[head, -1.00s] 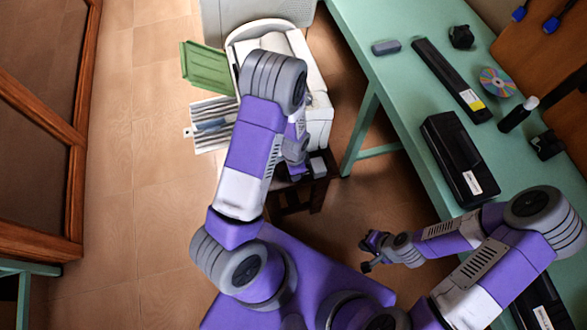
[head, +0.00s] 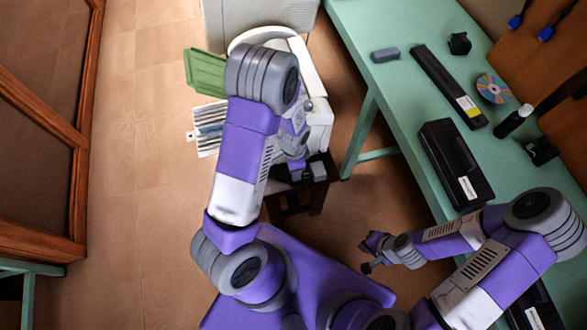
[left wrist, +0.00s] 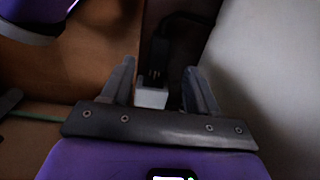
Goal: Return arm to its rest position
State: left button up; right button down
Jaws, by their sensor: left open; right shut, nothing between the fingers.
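My left arm rises through the middle of the head view, and its elbow covers part of the white printer (head: 318,118). My left gripper shows in the left wrist view (left wrist: 163,82), with its two fingers apart. A small pale grey block (left wrist: 151,97) shows between the fingers, with a dark object behind it; I cannot tell whether they touch the gripper. In the head view the left fingertips are hard to make out. My right gripper (head: 368,254) is shut and empty, over the floor left of the green table (head: 410,125).
A dark stool (head: 292,204) stands by the printer, close to my left wrist. The table holds a long black bar (head: 448,85), a black case (head: 455,165), a disc (head: 493,88) and a grey block (head: 385,54). A wood-framed panel (head: 75,140) stands at left.

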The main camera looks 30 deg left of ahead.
pick_arm(q)
jog(key=shift+r, duration=0.6)
jog(key=s+d+f+n+h+p, duration=0.2)
jog(key=s+d+f+n+h, duration=0.2)
jog(key=s+d+n, duration=0.6)
jog(key=shift+s+d+f+n+t+p, duration=0.15)
jog(key=shift+d+f+n+t+p, duration=0.3)
jog(key=shift+d+n, duration=0.6)
